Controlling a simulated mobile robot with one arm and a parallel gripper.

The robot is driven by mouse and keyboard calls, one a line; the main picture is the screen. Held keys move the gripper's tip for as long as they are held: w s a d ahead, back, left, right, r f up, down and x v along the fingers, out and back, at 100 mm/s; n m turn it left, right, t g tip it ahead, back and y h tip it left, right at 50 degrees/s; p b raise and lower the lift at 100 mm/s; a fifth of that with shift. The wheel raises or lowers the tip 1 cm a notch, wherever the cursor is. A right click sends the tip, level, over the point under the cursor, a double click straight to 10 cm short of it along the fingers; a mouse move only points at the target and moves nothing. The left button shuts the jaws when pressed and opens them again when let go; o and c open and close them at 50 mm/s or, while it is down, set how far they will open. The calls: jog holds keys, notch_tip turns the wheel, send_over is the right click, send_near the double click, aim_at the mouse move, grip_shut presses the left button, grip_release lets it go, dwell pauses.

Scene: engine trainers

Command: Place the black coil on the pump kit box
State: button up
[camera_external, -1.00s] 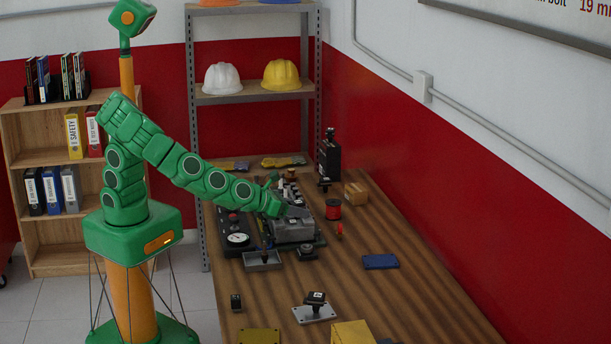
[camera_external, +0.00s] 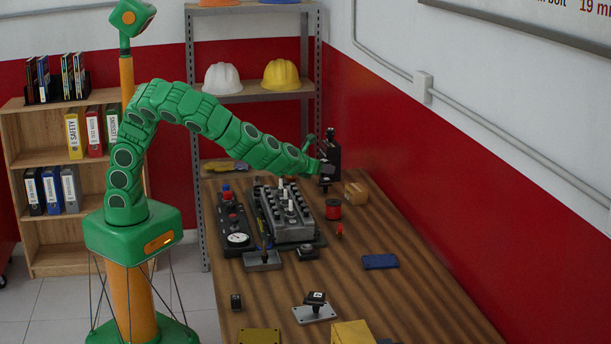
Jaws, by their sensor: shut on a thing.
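My gripper (camera_external: 325,170) is at the far end of the bench, beside the tall black case. It is shut on a small black part (camera_external: 325,182), which I take as the black coil. The fingers and the part are small and dark here, so the exact hold and any gap to the bench cannot be told. A small brown cardboard box (camera_external: 355,194) sits just right of the gripper. A yellow box (camera_external: 352,333) stands at the near edge. No label is readable, so I cannot tell which is the pump kit box.
The tall black case (camera_external: 332,158) stands close behind my gripper. A red spool (camera_external: 333,209) is in front of the cardboard box. The grey engine block (camera_external: 285,213) and gauge panel (camera_external: 237,238) are at left. The bench's right side is mostly clear, with a blue pad (camera_external: 380,261).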

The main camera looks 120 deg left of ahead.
jog(key=s+a+r+n+g, duration=0.25)
jog(key=s+a, duration=0.55)
jog(key=a, duration=0.4)
send_over(357, 187)
jog(key=f, duration=0.6)
jog(key=s+f, duration=0.1)
jog(key=f, duration=0.2)
jog(key=shift+d, duration=0.2)
jog(key=shift+w+a+f, duration=0.2)
jog(key=shift+f, duration=0.2)
jog(key=shift+w+a+f, duration=0.2)
jog(key=shift+f, duration=1.6)
jog(key=shift+f, duration=0.2)
jog(key=o, duration=1.1)
jog(key=shift+o, duration=0.2)
jog(key=shift+r, duration=0.1)
